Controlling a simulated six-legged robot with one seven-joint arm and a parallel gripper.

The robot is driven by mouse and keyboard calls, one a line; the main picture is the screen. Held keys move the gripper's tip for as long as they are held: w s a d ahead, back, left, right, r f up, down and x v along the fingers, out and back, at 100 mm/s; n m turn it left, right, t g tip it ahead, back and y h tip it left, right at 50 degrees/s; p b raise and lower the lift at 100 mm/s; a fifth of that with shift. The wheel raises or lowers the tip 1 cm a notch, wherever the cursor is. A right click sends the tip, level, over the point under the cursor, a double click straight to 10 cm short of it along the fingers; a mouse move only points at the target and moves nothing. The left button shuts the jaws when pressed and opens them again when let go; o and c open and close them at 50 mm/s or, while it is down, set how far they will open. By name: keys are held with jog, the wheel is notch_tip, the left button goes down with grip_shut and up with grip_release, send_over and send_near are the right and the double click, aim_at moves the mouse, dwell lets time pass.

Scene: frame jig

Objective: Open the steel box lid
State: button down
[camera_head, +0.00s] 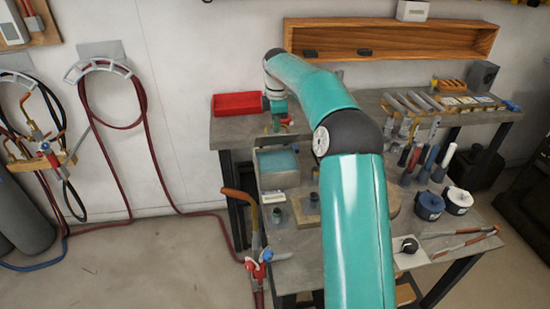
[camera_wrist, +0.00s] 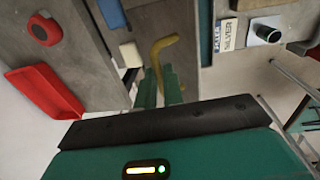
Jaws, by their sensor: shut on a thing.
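The grey steel box (camera_head: 279,181) stands on the bench in the head view, with a blue-green surface inside its rim. My gripper (camera_head: 277,127) is just behind it, small and partly lost against the bench. In the wrist view my gripper's two green fingers (camera_wrist: 160,88) are close together on a curved yellow handle (camera_wrist: 165,43). A grey panel lies around the handle there. I cannot tell clearly how far the lid is raised, and the grip itself is partly hidden.
A red tray (camera_head: 238,104) is close left of my gripper; it also shows in the wrist view (camera_wrist: 43,90). Tools and cups (camera_head: 430,205) crowd the bench's right side. A torch with hoses (camera_head: 258,268) hangs at the front left edge. A wooden shelf (camera_head: 390,41) is behind.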

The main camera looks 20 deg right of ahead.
jog(key=shift+w+d+r, duration=0.15)
jog(key=shift+w+r, duration=0.1)
jog(key=shift+w, duration=0.4)
jog(key=shift+w+d+r, duration=0.1)
jog(key=shift+w+r, duration=0.1)
jog(key=shift+w, duration=0.4)
jog(key=shift+w+d+r, duration=0.1)
jog(key=shift+w+d, duration=0.05)
jog(key=shift+w, duration=0.5)
jog(key=shift+w+d+r, duration=0.1)
jog(key=shift+w, duration=0.65)
